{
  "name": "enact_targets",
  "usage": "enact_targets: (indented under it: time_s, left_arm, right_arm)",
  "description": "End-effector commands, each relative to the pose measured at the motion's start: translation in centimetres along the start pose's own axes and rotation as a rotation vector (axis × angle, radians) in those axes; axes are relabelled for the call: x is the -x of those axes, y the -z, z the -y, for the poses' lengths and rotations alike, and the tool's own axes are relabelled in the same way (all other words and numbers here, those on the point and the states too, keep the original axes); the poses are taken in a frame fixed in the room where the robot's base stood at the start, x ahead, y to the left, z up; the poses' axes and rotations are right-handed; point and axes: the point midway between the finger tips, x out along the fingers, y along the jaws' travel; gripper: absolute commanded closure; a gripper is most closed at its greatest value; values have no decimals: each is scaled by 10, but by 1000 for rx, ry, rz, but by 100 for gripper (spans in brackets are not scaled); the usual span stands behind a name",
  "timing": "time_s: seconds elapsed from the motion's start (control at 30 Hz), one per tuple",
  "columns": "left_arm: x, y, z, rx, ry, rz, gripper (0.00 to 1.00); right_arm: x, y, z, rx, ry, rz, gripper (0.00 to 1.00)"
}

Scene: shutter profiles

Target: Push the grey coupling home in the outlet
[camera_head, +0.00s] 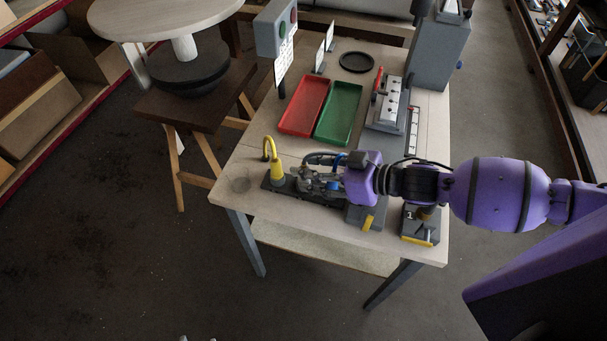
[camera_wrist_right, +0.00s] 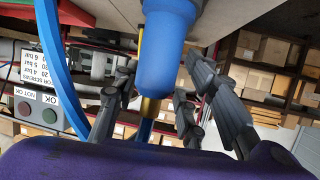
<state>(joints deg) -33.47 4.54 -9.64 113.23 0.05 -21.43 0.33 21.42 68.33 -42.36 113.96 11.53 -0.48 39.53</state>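My right gripper (camera_head: 306,177) reaches in from the right, low over a dark fixture (camera_head: 282,187) near the table's front. In the right wrist view its grey fingers (camera_wrist_right: 160,82) stand apart around a blue rounded cylinder (camera_wrist_right: 170,45). I cannot tell whether they touch it or grip anything. The blue part also shows under the fingers in the head view (camera_head: 333,186). A blue hose (camera_wrist_right: 62,70) arcs beside the gripper. I cannot single out the grey coupling or the outlet; the fingers and grey parts overlap there. My left gripper is not in view.
Behind are a red tray (camera_head: 304,106), a green tray (camera_head: 338,112) and a grey block with a red handle (camera_head: 388,104). A grey-yellow block (camera_head: 420,228) sits at the front right. The front left tabletop is clear.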

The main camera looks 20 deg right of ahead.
Motion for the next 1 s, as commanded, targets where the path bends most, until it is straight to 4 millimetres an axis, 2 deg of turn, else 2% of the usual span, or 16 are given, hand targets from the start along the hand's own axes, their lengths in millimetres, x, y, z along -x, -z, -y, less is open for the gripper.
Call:
enact_targets:
  time_s: [0.1,0.4,0.73,0.87,1.0]
  left_arm:
    - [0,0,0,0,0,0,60]
    - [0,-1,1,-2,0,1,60]
    - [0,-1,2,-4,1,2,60]
    - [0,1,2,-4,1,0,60]
    - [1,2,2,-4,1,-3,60]
  right_arm:
    - [0,0,0,0,0,0,61]
    - [0,0,0,0,0,0,100]
    - [2,4,0,1,0,-2,100]
    - [9,21,0,5,1,-3,100]
    - [20,48,0,6,1,-3,100]
